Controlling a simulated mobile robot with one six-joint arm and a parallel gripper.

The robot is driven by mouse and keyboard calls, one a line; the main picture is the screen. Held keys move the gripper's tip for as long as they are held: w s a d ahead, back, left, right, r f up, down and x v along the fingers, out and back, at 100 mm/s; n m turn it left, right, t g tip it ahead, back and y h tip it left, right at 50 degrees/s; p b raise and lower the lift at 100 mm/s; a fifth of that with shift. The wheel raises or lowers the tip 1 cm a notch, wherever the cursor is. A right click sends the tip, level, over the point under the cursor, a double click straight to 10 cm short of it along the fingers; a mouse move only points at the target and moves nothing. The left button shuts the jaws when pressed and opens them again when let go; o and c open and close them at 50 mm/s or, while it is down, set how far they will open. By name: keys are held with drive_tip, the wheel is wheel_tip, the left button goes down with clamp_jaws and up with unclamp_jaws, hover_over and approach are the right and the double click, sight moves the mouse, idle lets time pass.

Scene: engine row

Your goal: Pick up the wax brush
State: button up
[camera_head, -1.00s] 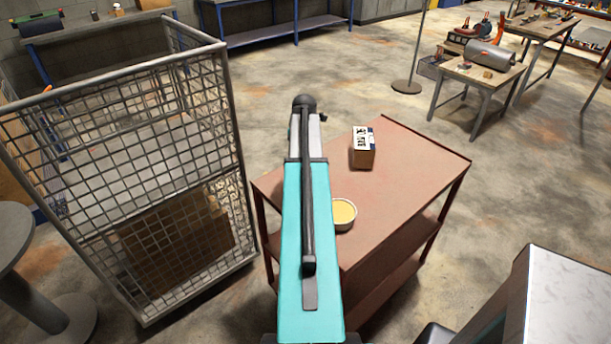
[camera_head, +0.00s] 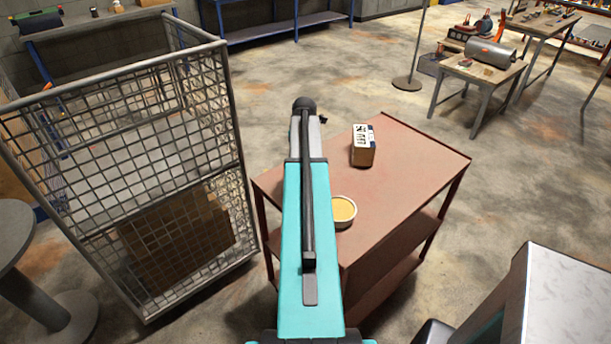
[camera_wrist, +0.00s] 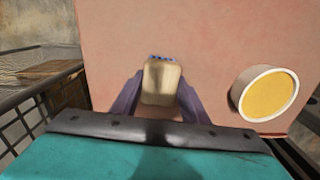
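The wax brush appears to be the pale beige block with a row of blue spots along its far edge (camera_wrist: 162,84) in the wrist view. It is over the pink-red top of a trolley (camera_head: 415,155). My gripper (camera_wrist: 162,80) has one dark purple finger along each side of the block, with the tips close against it. I cannot tell whether they press on it, or whether the block rests on the trolley. In the head view my teal arm hides the block and the fingers.
A round white bowl with yellow contents (camera_head: 343,211) stands on the trolley right of my arm; it also shows in the wrist view (camera_wrist: 266,94). A small printed box (camera_head: 363,147) stands farther back. A wire mesh cage (camera_head: 120,170) stands close on the left. The trolley's right side is clear.

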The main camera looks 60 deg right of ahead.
drive_tip(key=c, duration=0.4)
drive_tip(key=shift+o, duration=0.2)
drive_tip(key=shift+r, duration=0.15)
drive_tip(key=shift+r+b, duration=0.95)
drive_tip(key=shift+r, duration=0.65)
drive_tip(key=s+a+b, duration=0.2)
drive_tip(key=a, duration=0.5)
drive_tip(key=s+a+r+b, duration=0.1)
drive_tip(key=s+a+b, duration=0.1)
drive_tip(key=a, duration=0.6)
drive_tip(key=shift+s+r, duration=0.3)
drive_tip(key=shift+s, duration=0.35)
